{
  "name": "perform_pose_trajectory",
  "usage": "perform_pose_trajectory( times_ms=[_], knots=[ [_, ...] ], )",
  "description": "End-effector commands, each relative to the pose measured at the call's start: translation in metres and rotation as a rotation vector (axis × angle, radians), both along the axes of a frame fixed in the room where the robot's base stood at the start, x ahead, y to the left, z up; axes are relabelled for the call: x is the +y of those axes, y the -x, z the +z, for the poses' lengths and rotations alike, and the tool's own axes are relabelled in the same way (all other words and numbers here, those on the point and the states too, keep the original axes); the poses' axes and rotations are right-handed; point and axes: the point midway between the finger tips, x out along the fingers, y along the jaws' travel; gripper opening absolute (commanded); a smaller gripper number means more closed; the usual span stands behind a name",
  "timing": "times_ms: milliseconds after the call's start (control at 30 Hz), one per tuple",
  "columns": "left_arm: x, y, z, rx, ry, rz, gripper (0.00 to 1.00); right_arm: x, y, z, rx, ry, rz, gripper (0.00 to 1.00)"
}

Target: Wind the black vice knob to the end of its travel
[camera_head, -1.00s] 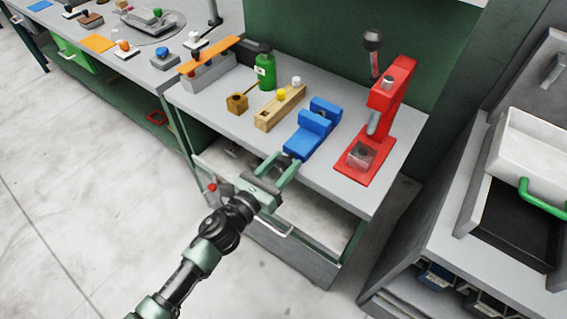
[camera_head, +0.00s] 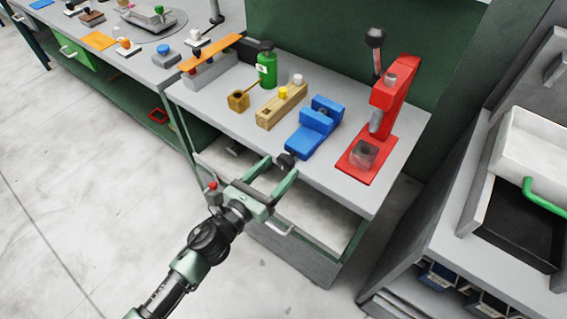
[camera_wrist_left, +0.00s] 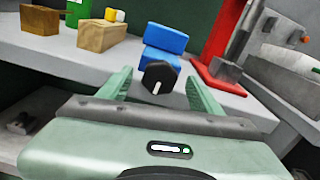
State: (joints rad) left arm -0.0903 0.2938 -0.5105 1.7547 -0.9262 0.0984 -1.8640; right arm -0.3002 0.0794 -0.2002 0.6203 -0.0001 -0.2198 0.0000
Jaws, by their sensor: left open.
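The blue vice (camera_head: 315,128) stands on the grey bench top, near its front edge. Its black knob (camera_head: 286,161) faces the front, at the vice's near end. In the left wrist view the knob (camera_wrist_left: 159,77) shows head-on, dark, with a white mark on its face, and the blue vice (camera_wrist_left: 163,45) is behind it. My left gripper (camera_head: 278,166) is open, its green fingers pointing at the vice. The knob appears between the fingertips in both views; contact is not visible. My right gripper is not in view.
A red press (camera_head: 381,115) stands right of the vice. A wooden block (camera_head: 281,107) with yellow and white pegs and a green bottle (camera_head: 266,67) stand to the left. A drawer unit (camera_head: 300,243) is below the bench top.

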Motion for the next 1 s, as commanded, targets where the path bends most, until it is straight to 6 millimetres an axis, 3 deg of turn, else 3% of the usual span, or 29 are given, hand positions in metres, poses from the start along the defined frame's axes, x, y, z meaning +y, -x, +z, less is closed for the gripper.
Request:
perform_pose_trajectory(
  times_ms=[100,267,600,700,800,867,1000],
  knots=[
    [0.013,0.018,-0.003,0.001,-0.002,-0.001,0.65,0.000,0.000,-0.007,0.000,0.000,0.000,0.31],
    [0.024,0.033,-0.002,0.001,-0.001,0.000,0.65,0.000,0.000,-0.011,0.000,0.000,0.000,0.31],
    [0.026,0.036,0.000,0.000,0.000,-0.001,0.65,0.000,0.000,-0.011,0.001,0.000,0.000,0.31],
    [0.026,0.034,0.002,0.006,0.016,0.003,0.44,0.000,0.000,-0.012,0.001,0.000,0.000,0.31],
    [0.025,0.025,0.013,0.042,0.109,0.019,0.44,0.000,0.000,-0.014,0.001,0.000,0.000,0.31],
    [0.015,0.014,0.030,0.057,0.196,-0.002,0.44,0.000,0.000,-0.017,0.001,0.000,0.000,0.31],
    [-0.043,0.011,0.078,-0.068,0.190,-0.259,0.44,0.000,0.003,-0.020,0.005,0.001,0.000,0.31]
  ],
)
